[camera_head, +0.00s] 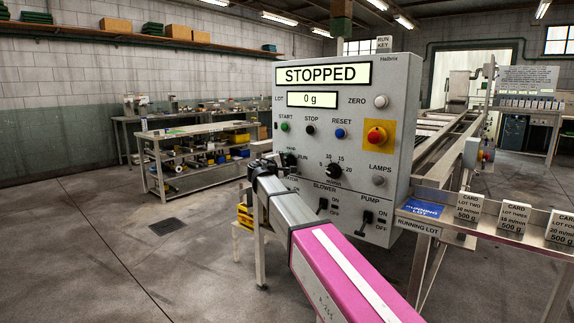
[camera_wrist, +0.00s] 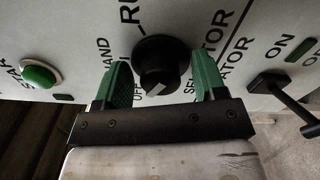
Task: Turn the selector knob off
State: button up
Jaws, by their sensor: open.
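The selector knob is a round black knob (camera_wrist: 160,62) on the grey panel, in the middle of the wrist view. Labels around it read HAND, RUN, OFF and SELECTOR, partly covered. A pale facet shows at its lower side in that view; I cannot tell for sure which label it points to. My gripper (camera_wrist: 159,68) is open, with one green finger on each side of the knob and visible gaps to it. In the head view my gripper (camera_head: 268,166) is at the panel's left edge, and the knob (camera_head: 291,160) is partly hidden behind it.
The control panel (camera_head: 400,80) reads STOPPED and 0 g. A red emergency button (camera_head: 377,136) and pump switch (camera_head: 366,218) are farther right.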

jog(key=v, duration=1)
jog(key=shift+s+a, duration=0.25)
jog(key=shift+s, duration=0.05)
